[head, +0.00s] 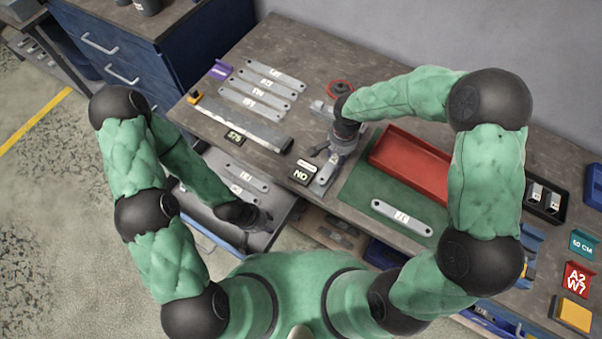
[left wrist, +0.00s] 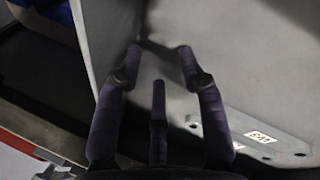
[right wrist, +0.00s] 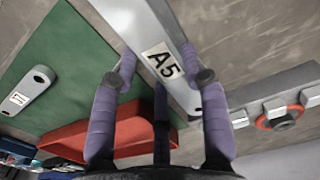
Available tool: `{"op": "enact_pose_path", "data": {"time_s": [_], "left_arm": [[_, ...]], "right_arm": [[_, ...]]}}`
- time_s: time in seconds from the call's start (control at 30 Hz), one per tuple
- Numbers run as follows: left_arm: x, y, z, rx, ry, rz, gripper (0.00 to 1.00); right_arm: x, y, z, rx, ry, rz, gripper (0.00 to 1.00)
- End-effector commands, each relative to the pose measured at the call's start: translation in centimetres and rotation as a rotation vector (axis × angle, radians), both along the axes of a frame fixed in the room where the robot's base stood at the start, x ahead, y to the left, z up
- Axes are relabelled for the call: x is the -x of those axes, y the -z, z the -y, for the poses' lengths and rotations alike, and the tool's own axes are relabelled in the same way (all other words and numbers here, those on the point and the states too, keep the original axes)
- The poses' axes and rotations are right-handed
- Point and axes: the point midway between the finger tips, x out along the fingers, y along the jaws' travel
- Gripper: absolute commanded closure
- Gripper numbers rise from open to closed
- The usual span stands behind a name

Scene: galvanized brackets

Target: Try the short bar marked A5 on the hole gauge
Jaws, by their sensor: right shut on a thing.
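The short bar marked A5 (right wrist: 145,25) is a grey metal strip with a white label, between the purple fingers of my right gripper (right wrist: 165,70) in the right wrist view. My right gripper (head: 340,150) is shut on it above the front edge of the bench in the head view; the bar (head: 324,177) shows below the fingers. A grey block with round and square studs and a red ring (right wrist: 283,112), possibly the hole gauge, lies apart to the right of the bar in the right wrist view. My left gripper (left wrist: 160,55) is open and empty at the pulled-out drawer (head: 215,222).
Several labelled bars (head: 262,88) lie at the bench's back left, behind a long grey rail (head: 240,122). A green mat (head: 360,185) holds a red tray (head: 410,160) and another labelled bar (head: 402,217). The drawer holds bars (head: 247,178).

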Motion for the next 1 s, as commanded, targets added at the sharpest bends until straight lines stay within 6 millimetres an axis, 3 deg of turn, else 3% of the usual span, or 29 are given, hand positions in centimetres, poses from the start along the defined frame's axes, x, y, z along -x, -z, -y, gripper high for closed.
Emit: {"op": "enact_pose_path", "data": {"time_s": [1.0], "left_arm": [[0.0,-2.2,0.0,0.0,0.0,0.0,0.6]], "right_arm": [[0.0,-4.1,0.0,0.0,0.0,0.001,0.97]]}}
